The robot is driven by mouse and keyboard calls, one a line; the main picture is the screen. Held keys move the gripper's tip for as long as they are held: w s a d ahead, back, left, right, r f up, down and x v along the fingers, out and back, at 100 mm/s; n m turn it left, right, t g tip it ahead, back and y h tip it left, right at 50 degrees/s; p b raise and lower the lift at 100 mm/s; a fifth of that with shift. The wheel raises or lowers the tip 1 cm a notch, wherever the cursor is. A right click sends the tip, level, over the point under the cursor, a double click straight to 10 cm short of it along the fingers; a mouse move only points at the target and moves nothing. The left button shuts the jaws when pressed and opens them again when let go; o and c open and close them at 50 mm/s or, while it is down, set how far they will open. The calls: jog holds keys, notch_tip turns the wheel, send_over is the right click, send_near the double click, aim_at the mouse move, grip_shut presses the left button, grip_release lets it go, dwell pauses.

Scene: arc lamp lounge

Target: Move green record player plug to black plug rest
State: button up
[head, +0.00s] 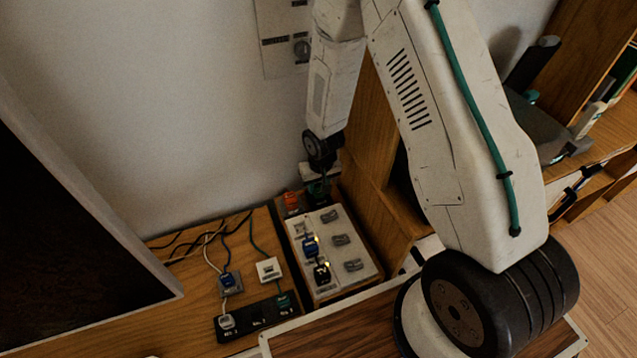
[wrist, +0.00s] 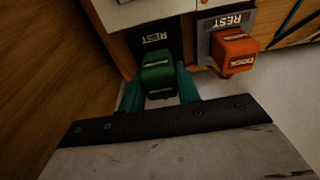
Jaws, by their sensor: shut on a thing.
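In the wrist view, the green plug (wrist: 158,75) sits between the two teal fingers of my gripper (wrist: 160,88), which is shut on it. The black plug rest (wrist: 155,38), marked REST, lies right behind the plug, and the plug covers part of it. I cannot tell whether the plug touches the rest or hangs just above it. In the head view my gripper (head: 319,188) is down at the wall end of the power strip, beside the orange plug. The held plug and the black rest are mostly hidden there.
An orange plug (wrist: 235,50) stands on a grey rest (wrist: 207,47) close beside my gripper. The white power strip (head: 345,280) holds a blue plug (head: 310,245) and a black plug (head: 321,273). A black strip (head: 255,317) with other plugs lies at left. A wooden cabinet side stands close right.

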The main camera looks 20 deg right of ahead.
aim_at(319, 184)
jog(key=shift+f, duration=0.85)
jog(key=o, duration=1.1)
jog(key=shift+r, duration=0.1)
jog(key=r, duration=0.5)
jog(key=s+r, duration=0.1)
jog(key=r, duration=0.1)
jog(key=shift+r, duration=0.25)
jog(key=shift+s, duration=0.1)
